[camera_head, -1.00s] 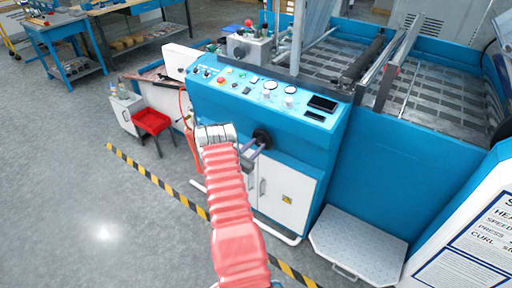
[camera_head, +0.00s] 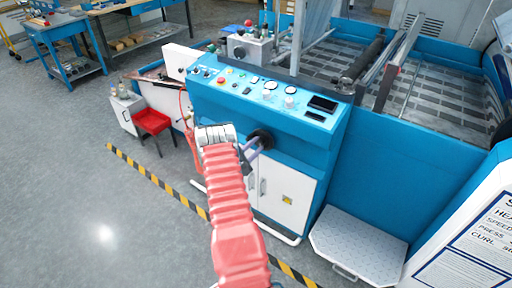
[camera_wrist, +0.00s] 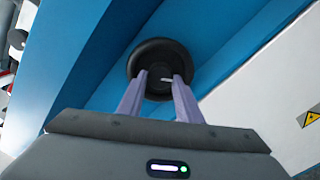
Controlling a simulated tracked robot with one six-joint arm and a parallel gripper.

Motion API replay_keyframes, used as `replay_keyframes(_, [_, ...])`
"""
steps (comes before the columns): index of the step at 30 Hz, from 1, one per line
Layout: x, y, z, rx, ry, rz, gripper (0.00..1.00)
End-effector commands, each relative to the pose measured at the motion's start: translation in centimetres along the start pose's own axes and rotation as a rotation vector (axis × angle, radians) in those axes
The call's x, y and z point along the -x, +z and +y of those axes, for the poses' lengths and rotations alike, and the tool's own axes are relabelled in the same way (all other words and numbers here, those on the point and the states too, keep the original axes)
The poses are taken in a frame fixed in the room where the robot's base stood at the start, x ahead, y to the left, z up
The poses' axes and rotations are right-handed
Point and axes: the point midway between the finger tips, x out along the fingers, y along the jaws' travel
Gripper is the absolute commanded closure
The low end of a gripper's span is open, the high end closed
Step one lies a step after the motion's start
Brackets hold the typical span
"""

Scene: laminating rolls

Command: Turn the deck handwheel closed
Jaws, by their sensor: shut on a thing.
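The deck handwheel (camera_head: 263,138) is a round black wheel on the blue front face of the machine, below the control panel. In the wrist view the handwheel (camera_wrist: 160,60) is at upper centre, with a small pale mark near its hub. My gripper (camera_head: 254,147) reaches it from the front left. In the wrist view my gripper's two pale purple fingers (camera_wrist: 161,82) lie over the wheel's hub, one on each side, and are shut on it. The fingertips partly hide the hub. My red-sleeved arm hides part of the machine's front.
The blue control panel (camera_head: 262,92) with buttons and gauges is just above the wheel. White cabinet doors (camera_head: 285,200) are below it. A grey step plate (camera_head: 358,245) stands at lower right. A red stool (camera_head: 152,121) is at left. The grey floor on the left is open.

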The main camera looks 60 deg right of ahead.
Motion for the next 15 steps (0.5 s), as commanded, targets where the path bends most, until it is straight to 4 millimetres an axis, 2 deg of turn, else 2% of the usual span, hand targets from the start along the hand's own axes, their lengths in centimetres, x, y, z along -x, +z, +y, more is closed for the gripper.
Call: replay_keyframes(15, [0.07,0.03,-0.29,-0.057,-0.004,0.0,0.9])
